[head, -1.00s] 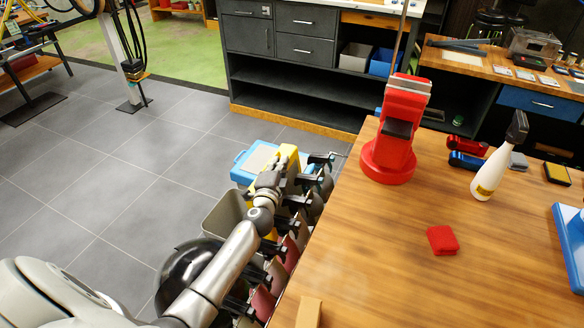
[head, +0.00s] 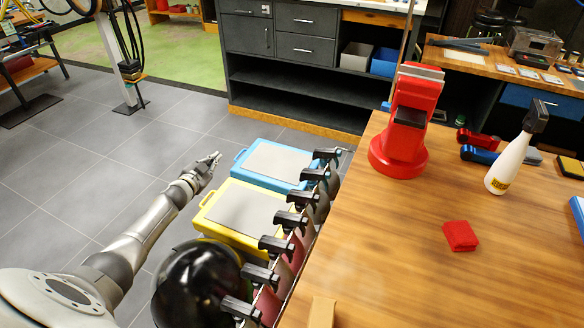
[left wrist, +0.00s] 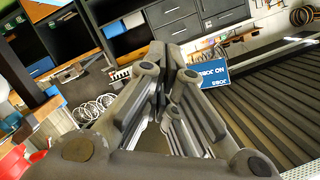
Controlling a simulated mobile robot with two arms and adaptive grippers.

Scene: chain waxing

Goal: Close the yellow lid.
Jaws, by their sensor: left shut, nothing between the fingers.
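The yellow lid (head: 208,232), with a grey panel (head: 243,212) on top, lies flat and closed over its bin beside the workbench. My left gripper (head: 214,157) is shut and empty. It is above the floor, up and to the left of the yellow lid in the head view, and looks apart from it. Its fingers also show pressed together in the left wrist view (left wrist: 178,62), where the lid does not show. My right gripper is not in view.
A closed blue lid (head: 262,143) lies just behind the yellow one. Black clamps (head: 290,220) line the edge of the wooden workbench (head: 400,260). A red vise (head: 408,125) stands on it. Floor at left is clear.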

